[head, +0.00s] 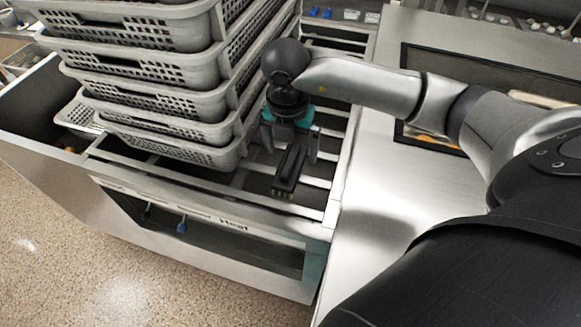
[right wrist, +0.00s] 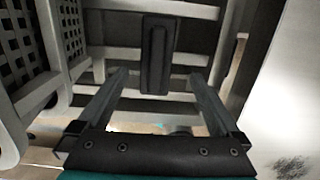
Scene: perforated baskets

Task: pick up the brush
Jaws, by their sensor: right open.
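The brush (head: 288,172) is a dark, elongated block with bristles showing at its near end in the head view. It lies across the pale slats of the rack. In the right wrist view the brush (right wrist: 158,55) is upper centre, beyond and between my fingertips. My right gripper (head: 291,150), with a teal body, is over the rack at the brush's far end. In the right wrist view, the right gripper (right wrist: 160,75) is open, with a finger to either side of the brush's line and nothing gripped. My left gripper is not in view.
A tall stack of grey perforated baskets (head: 180,105) stands close on the left of my right gripper. The slatted rack (head: 312,182) has open gaps between its slats. A metal counter (head: 375,205) on the right is mostly clear, with a dark-framed panel (head: 470,68) behind my arm.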

